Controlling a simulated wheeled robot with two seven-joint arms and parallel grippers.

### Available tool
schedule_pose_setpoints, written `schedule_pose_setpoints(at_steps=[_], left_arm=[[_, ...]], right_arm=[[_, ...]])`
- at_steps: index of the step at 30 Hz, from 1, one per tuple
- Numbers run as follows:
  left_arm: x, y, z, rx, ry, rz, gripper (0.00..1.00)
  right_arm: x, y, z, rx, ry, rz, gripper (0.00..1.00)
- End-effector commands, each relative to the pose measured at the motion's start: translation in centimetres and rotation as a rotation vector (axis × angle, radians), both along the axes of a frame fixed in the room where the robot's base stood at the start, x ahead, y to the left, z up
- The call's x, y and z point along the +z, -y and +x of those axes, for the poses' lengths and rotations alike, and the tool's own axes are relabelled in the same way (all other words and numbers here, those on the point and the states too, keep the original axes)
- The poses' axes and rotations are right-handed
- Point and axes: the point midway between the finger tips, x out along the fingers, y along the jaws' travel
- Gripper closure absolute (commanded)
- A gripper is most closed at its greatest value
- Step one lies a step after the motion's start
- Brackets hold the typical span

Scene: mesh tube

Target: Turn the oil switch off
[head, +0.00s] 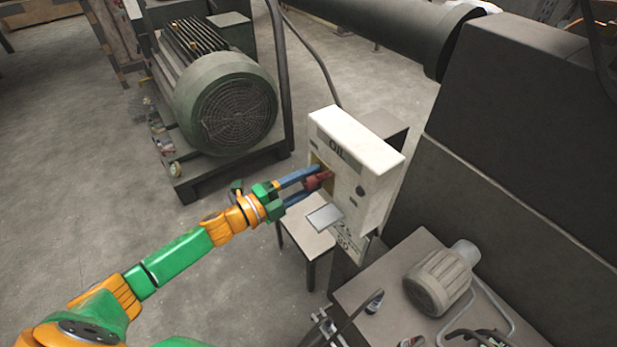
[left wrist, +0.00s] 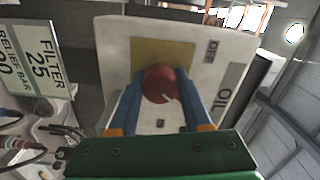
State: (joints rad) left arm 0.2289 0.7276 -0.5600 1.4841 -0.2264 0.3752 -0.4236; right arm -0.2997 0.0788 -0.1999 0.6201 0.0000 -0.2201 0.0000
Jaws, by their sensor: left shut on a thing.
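The oil switch is a red round knob (left wrist: 158,85) on a yellow plate (left wrist: 190,52) on the front of a white box (head: 356,150) marked "OIL". In the head view the red knob (head: 318,181) shows partly between my fingers. My left gripper (head: 312,183) reaches the box from the left. Its two blue fingers are shut on the knob, one on each side, as the left wrist view (left wrist: 157,90) shows. A white mark shows on the knob's face. An "OFF" label (left wrist: 212,48) sits beside the yellow plate. My right gripper is not in view.
A large green motor (head: 225,105) stands on a frame at the back left. A dark machine wall (head: 520,150) rises on the right. A small grey motor (head: 440,280) sits on a table at the front right. The floor on the left is clear.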

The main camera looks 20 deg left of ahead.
Motion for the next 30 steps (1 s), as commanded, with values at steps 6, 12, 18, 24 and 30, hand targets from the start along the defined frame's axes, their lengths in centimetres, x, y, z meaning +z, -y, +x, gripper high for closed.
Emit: schedule_pose_setpoints(at_steps=[6,12,18,24,30], left_arm=[[0.2,0.0,0.1,0.001,-0.123,-0.16,1.0],[0.2,0.0,0.1,0.001,-0.232,-0.301,1.0],[0.2,0.0,0.0,0.0,-0.322,-0.416,1.0],[0.1,0.0,0.0,0.001,-0.386,-0.498,1.0],[0.0,0.0,0.0,0.001,-0.423,-0.545,1.0]], right_arm=[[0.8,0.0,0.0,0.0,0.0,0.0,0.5],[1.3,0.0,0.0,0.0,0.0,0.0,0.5],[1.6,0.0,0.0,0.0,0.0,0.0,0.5],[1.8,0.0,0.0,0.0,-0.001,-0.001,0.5],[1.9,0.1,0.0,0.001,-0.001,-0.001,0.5]])
